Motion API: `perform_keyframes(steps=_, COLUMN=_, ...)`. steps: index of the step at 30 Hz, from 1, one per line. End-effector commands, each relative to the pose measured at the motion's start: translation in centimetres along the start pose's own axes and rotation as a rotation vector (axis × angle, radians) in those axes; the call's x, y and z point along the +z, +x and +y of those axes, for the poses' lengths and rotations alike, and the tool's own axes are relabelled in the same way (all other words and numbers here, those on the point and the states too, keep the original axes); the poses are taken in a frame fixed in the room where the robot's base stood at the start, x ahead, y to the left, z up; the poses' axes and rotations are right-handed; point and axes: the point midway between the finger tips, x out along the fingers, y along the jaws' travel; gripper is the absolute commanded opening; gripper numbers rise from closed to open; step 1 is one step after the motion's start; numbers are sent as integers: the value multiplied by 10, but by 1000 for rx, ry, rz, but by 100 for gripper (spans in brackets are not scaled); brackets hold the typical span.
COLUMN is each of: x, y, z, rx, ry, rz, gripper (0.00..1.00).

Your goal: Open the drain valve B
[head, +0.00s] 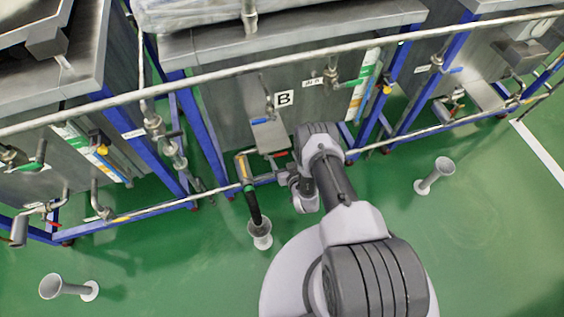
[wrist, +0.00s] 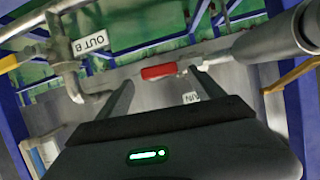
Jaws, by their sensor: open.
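The tank marked B (head: 283,98) stands at the upper middle of the head view. A small red valve handle (wrist: 163,71) lies roughly crosswise on a grey pipe in the wrist view. It also shows as a small red piece low on the tank front in the head view (head: 279,154), beside my arm. My gripper (wrist: 160,80) is open, its two dark fingers pointing toward the pipe, one on either side of the red handle in the picture. My arm hides the fingers in the head view.
An "OUT B" tag (wrist: 90,43) hangs by pipe fittings at the left of the wrist view. A thick grey cylinder (wrist: 275,40) is close at the right. A black hose (head: 254,208) enters a floor funnel (head: 260,235). Green floor is open in front.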

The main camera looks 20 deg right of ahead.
Motion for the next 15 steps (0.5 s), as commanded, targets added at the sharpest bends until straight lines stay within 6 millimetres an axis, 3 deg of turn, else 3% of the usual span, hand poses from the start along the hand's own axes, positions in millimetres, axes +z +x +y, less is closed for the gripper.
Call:
perform_keyframes(steps=1, x=5, y=10, z=0, rx=-1, ry=-1, rz=3, gripper=77)
perform_keyframes(steps=6, x=0, y=24, z=0, rx=0, ry=-2, rz=1, gripper=77)
perform_keyframes(steps=14, x=-2, y=24, z=0, rx=1, ry=-2, rz=1, gripper=77)
perform_keyframes(steps=15, x=-2, y=24, z=0, rx=1, ry=-2, rz=1, gripper=72)
